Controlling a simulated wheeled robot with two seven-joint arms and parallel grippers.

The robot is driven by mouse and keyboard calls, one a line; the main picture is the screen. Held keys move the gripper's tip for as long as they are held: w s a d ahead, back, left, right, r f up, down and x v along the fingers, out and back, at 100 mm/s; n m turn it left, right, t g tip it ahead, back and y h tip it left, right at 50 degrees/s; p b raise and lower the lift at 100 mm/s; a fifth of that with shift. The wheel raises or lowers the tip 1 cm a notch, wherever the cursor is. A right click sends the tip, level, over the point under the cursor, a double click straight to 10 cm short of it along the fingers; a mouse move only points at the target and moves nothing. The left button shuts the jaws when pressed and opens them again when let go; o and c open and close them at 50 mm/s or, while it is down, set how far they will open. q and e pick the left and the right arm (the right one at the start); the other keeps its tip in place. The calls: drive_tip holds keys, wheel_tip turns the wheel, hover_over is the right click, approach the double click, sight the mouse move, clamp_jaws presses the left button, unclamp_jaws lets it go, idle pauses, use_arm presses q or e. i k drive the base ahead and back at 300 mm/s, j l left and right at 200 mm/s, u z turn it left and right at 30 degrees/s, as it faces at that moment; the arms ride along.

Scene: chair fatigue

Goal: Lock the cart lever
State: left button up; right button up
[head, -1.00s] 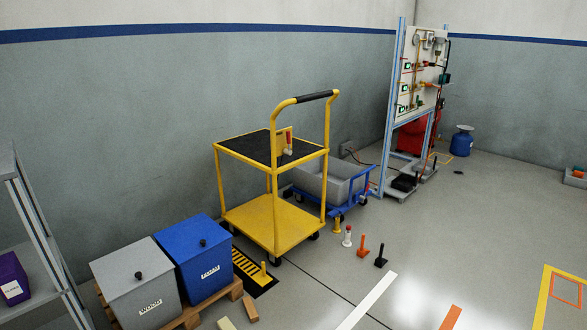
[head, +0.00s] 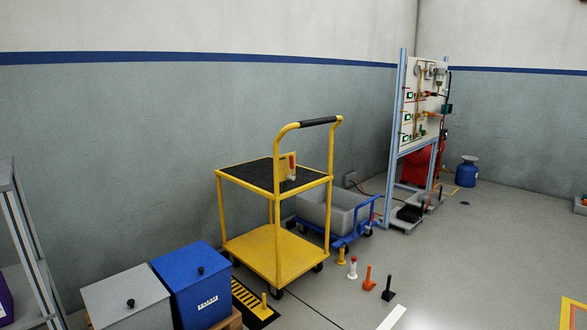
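A yellow two-shelf cart (head: 268,252) stands against the grey wall, with a black top mat and a black-gripped push handle (head: 318,121). A small yellow plate with a red and white lever (head: 291,168) is fixed on the cart's handle side, above the top shelf. The lever looks upright, but it is too small to tell its exact setting. Neither of my grippers shows in the head view.
A blue-framed cart with a grey tub (head: 333,212) stands behind the yellow cart. Several small pegs (head: 369,278) stand on the floor to its right. Blue (head: 192,285) and grey (head: 128,303) lidded bins stand front left.

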sight(292, 167)
drive_tip(key=i+z, duration=0.1)
drive_tip(key=i, duration=1.25)
drive_tip(key=i+j+z, duration=0.15)
drive_tip(key=i, duration=1.15)
